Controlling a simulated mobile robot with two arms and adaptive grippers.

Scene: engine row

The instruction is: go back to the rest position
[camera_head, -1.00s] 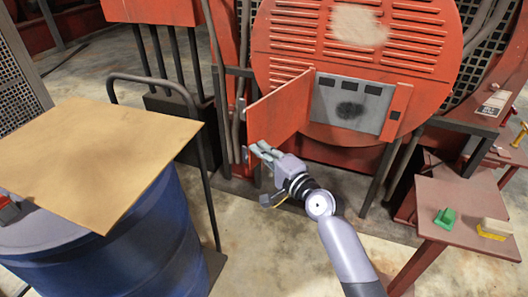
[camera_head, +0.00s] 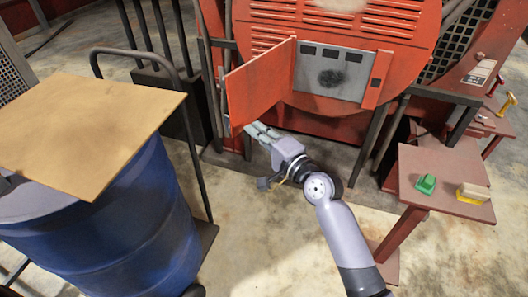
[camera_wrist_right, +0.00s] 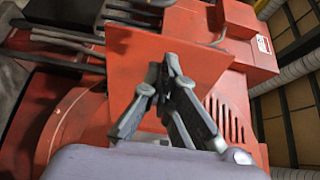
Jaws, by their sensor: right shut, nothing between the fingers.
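My right gripper (camera_head: 256,130) reaches in from the bottom right in the head view, just below the open red door (camera_head: 262,86) of the engine housing. In the right wrist view the gripper's fingers (camera_wrist_right: 167,66) come together at their tips with nothing between them. The red door panel (camera_wrist_right: 200,50) fills the space behind the fingers there. I cannot tell whether the fingertips touch the door. The opening beside the door shows a grey panel (camera_head: 312,72) with dark slots and a dark smudge. My left gripper is not in view.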

